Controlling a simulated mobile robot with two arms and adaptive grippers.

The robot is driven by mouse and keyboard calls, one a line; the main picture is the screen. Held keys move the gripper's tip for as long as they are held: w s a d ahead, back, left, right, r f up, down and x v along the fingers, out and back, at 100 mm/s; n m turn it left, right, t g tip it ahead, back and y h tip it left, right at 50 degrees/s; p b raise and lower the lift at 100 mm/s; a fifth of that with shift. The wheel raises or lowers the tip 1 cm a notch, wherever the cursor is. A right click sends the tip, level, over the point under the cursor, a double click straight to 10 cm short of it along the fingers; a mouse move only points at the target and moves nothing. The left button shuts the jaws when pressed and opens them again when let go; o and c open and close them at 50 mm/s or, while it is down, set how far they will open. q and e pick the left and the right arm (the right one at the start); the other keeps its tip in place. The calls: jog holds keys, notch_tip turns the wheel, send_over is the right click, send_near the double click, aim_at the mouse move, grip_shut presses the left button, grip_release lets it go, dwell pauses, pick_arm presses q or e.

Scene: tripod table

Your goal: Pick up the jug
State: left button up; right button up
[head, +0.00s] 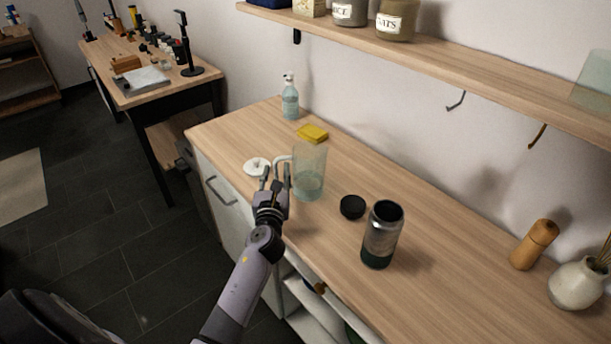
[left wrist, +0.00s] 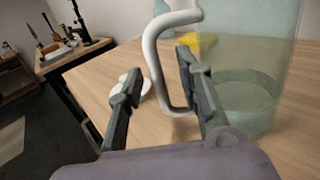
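The jug (head: 310,176) is a tall, clear greenish vessel with a pale handle on its left side. It stands upright on the wooden counter. My left gripper (head: 275,178) is at the handle side of the jug, fingers open. In the left wrist view the pale handle (left wrist: 155,65) shows between the two open fingers (left wrist: 155,85), beside the jug body (left wrist: 250,75). I cannot tell whether either finger touches the handle. A white lid (head: 256,166) lies on the counter just left of the gripper. My right gripper is not in view.
On the counter (head: 225,130) stand a soap bottle (head: 290,97), a yellow sponge (head: 313,133), a black cap (head: 352,207), a steel flask (head: 382,236), a wooden mill (head: 534,245) and a white vase (head: 577,284). A shelf (head: 440,50) with jars and hooks overhangs the back.

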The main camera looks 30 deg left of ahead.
pick_arm(q)
jog(key=shift+w+a, duration=0.15)
jog(key=shift+w, duration=0.05)
jog(key=shift+s, duration=0.1)
jog(key=shift+c, duration=0.6)
grip_shut()
jog(key=shift+r, duration=0.1)
